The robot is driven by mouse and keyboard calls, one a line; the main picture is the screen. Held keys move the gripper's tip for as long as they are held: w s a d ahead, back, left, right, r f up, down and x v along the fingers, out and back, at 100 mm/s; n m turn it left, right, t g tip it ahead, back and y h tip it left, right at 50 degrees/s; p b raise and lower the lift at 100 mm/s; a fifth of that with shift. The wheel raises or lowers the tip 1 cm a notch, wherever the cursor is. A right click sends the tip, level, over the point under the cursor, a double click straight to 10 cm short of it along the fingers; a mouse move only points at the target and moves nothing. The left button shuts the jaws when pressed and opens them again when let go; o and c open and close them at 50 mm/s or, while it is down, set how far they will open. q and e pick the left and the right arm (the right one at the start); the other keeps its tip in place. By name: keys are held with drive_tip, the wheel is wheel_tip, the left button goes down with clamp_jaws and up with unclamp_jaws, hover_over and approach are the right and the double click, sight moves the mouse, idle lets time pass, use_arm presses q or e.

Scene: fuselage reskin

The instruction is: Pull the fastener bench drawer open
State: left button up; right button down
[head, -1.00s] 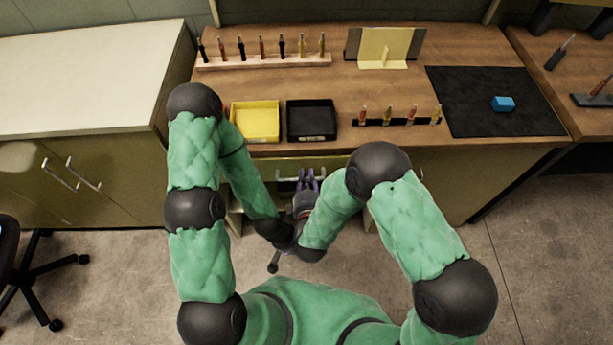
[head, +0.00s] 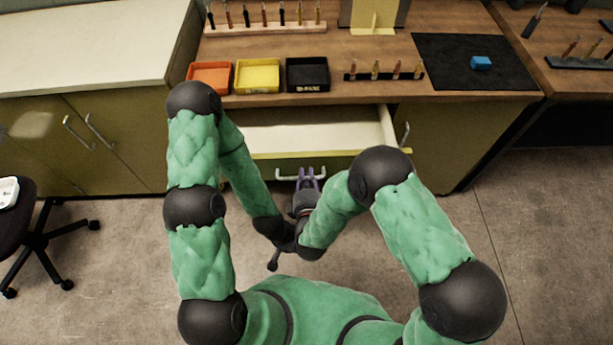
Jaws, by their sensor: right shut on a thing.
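The fastener bench drawer (head: 300,132) stands well out from under the bench top, and its pale inside shows and looks empty. Its olive front panel (head: 345,163) carries a silver bar handle (head: 286,177). My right gripper (head: 309,176) is shut on that handle, with its purple fingers at the bar. My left gripper (head: 273,265) is low, beside my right wrist and apart from the drawer; its fingers are too small and hidden to read.
On the wooden bench (head: 400,88) stand an orange tray (head: 209,78), a yellow tray (head: 257,76), a black tray (head: 307,75) and a dark mat (head: 475,62) with a blue block (head: 481,62). A chair (head: 40,225) is at left. Floor is clear at right.

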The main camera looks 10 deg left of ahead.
drive_tip(key=c, duration=1.1)
unclamp_jaws()
drive_tip(key=shift+c, duration=0.2)
